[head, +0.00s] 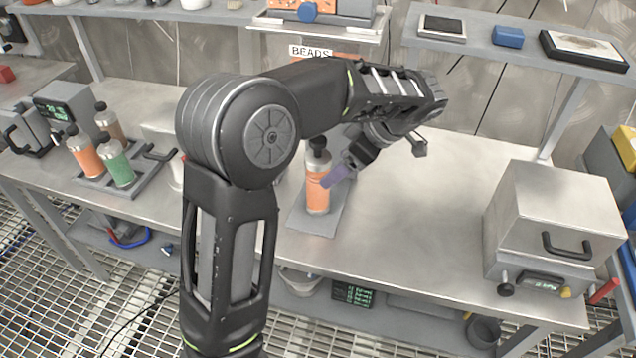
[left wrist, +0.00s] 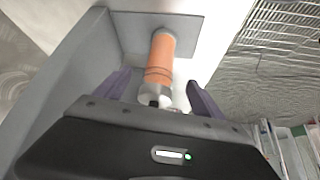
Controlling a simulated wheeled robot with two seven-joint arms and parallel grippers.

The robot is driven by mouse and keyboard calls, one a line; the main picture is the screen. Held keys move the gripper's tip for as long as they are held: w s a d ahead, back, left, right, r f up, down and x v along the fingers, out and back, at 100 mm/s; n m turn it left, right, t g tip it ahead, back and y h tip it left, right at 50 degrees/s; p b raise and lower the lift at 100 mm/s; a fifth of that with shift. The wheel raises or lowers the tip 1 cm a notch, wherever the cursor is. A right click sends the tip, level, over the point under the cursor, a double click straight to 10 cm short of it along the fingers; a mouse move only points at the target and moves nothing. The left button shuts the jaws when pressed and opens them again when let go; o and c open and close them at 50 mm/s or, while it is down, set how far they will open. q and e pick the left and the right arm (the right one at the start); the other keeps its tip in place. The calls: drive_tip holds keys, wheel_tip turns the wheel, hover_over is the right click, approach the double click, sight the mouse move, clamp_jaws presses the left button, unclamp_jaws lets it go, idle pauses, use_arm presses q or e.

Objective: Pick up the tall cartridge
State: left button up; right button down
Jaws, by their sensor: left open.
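A tall orange cartridge (head: 317,192) with a dark top stands upright on a grey mat (head: 310,222) on the steel bench. It also shows in the left wrist view (left wrist: 161,58), lying between my two purple fingers. My left gripper (head: 325,183) is at the cartridge's side, and one purple finger overlaps it in the head view. In the left wrist view my left gripper (left wrist: 157,78) is open, with a finger on each side of the cartridge and visible gaps. Whether either finger touches it is unclear. My right gripper is not in view.
Several cartridges, including a green one (head: 117,166), stand in a tray (head: 131,190) at the left. A steel box with a handle (head: 552,219) stands at the right. A shelf (head: 520,45) hangs above the back. The bench between mat and box is clear.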

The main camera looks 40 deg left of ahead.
sight(323, 167)
use_arm(q)
drive_tip(key=a, duration=0.2)
drive_tip(key=shift+s+a+f+b, duration=0.15)
drive_tip(key=shift+s+a+b, duration=0.1)
drive_tip(key=shift+a+b, duration=0.15)
drive_tip(key=shift+b+x, duration=0.7)
drive_tip(key=shift+x, duration=0.2)
drive_tip(key=shift+a+f, duration=0.1)
drive_tip(key=shift+f, duration=0.35)
drive_tip(key=shift+r, duration=0.1)
clamp_jaws()
